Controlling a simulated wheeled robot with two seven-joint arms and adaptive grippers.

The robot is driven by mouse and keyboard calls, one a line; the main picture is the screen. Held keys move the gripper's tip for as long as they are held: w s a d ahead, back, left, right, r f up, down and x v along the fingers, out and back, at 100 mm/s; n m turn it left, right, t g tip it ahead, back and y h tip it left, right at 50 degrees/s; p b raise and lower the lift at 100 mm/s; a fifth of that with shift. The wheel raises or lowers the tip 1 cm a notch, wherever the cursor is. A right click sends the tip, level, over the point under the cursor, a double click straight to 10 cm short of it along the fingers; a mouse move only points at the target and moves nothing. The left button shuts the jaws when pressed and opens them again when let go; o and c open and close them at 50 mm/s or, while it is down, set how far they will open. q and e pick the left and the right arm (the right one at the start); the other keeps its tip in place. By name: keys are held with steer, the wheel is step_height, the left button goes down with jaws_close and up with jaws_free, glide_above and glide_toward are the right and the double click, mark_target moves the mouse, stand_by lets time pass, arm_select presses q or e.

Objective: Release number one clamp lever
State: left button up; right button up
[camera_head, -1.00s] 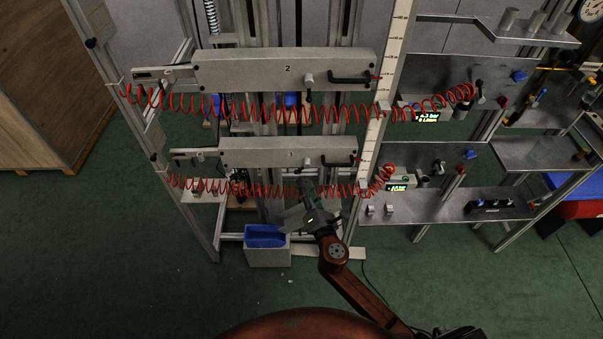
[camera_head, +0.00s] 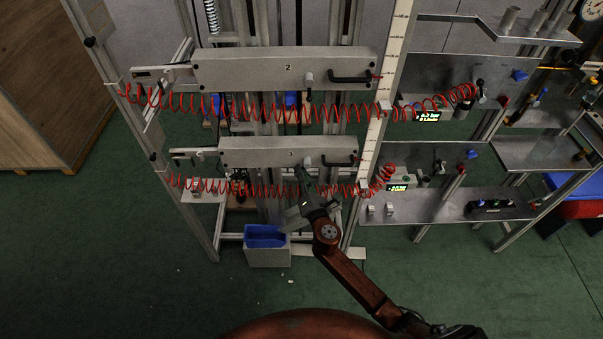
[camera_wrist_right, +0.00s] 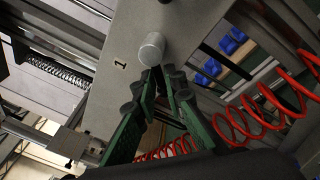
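The number one clamp lever has a round grey knob (camera_wrist_right: 151,48) on the front of the grey carriage marked 1 (camera_head: 262,152). Its knob also shows in the head view (camera_head: 307,161). Its dark handle seems to hang below the knob, largely hidden by my fingers. My right gripper (camera_head: 302,172) reaches up from below to the carriage's lower edge. In the right wrist view its green fingers (camera_wrist_right: 161,79) lean together, tips just below the knob. A narrow gap shows between them; whether they grip the handle I cannot tell. My left gripper is out of view.
A red coiled hose (camera_head: 215,188) runs below the carriage, close to my right gripper. A black bar handle (camera_head: 340,163) sits right of the knob. Carriage 2 (camera_head: 240,75) is above. A blue bin (camera_head: 265,236) stands below. The green floor in front is open.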

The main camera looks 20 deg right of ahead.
jaws_close()
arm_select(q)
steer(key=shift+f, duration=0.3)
arm_select(e)
steer(key=m+b, duration=0.2)
steer(key=b, duration=0.1)
steer(key=m+t+b, duration=0.1)
steer(key=m+b, duration=0.1)
steer(key=b, duration=0.1)
steer(key=a+m+b, duration=0.1)
steer(key=m+b, duration=0.2)
steer(key=shift+w+a+r+t+h, duration=0.1)
steer(key=shift+w+r+t+h, duration=0.05)
steer(key=shift+r+t+h, duration=0.2)
arm_select(q)
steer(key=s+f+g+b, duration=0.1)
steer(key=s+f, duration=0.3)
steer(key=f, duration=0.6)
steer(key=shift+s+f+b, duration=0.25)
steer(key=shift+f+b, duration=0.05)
steer(key=shift+b, duration=0.45)
arm_select(e)
steer(key=shift+r+m+t+h, duration=0.3)
steer(key=shift+r+m, duration=0.3)
steer(key=shift+m, duration=0.7)
steer(key=shift+r, duration=0.1)
